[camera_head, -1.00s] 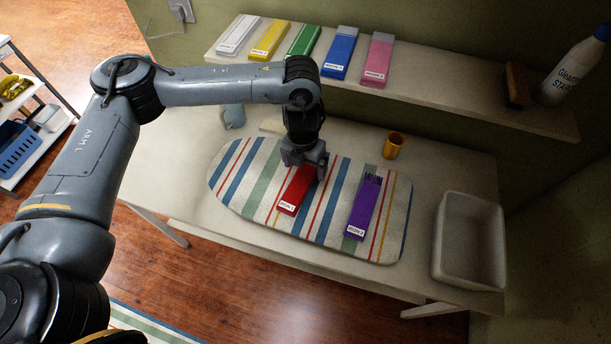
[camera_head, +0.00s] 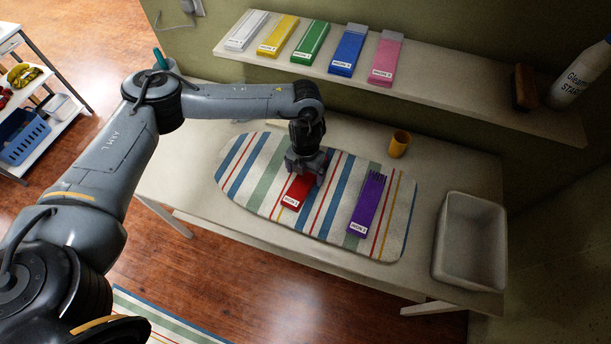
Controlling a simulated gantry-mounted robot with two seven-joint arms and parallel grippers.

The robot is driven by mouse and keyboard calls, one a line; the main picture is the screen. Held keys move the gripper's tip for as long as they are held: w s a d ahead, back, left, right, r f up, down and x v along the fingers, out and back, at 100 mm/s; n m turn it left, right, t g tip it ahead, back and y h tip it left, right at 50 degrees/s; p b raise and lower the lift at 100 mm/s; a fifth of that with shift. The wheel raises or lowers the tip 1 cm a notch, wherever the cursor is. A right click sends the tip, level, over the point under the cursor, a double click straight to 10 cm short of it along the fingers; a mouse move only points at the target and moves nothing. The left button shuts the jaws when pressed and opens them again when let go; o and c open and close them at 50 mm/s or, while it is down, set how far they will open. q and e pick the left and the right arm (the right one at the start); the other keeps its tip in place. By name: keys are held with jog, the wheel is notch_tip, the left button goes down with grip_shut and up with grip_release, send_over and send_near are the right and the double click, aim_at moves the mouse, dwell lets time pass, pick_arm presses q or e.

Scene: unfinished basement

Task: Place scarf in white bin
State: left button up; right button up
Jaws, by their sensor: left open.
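A red folded scarf (camera_head: 297,191) with a white label lies on the striped ironing board (camera_head: 259,183). A purple folded scarf (camera_head: 368,203), also labelled, lies to its right on the board. My left gripper (camera_head: 306,168) is open, pointing down over the far end of the red scarf and hiding that end. I cannot tell whether its fingers touch the scarf. The white bin (camera_head: 441,241) stands at the right end of the table and looks empty. My right gripper is out of view.
A shelf (camera_head: 455,96) behind the table holds several folded coloured pieces, a brush (camera_head: 524,88) and a white bottle (camera_head: 582,72). An orange cup (camera_head: 399,144) stands behind the board. The tabletop between board and bin is clear.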

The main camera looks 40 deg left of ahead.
pick_arm(q)
jog(key=shift+f, duration=1)
jog(key=c, duration=1.3)
jog(key=shift+r, duration=0.1)
